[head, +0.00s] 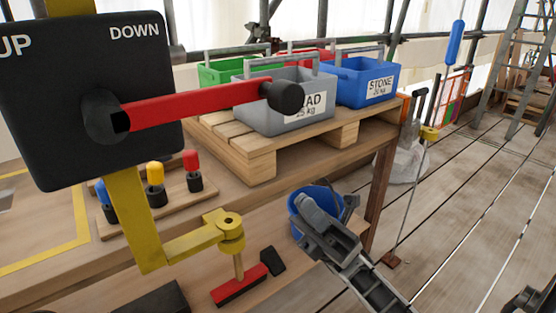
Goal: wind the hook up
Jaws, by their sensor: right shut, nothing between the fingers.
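A black winch panel (45,130) lettered UP and DOWN stands close at the upper left. Its red crank arm (195,103) reaches to the right from a black hub and ends in a black round knob (285,97). My right gripper (312,208) is below and to the right of the knob, clear of the crank. It is shut and empty, in front of a blue bucket (299,198). I cannot make out a hook for certain. My left gripper is not in view.
Grey (270,115), blue (345,85) and green (215,73) crates and a red one stand on a wooden pallet (225,140) behind the crank. A yellow bracket (180,245) hangs under the panel. Plank floor (460,220) is open at the right.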

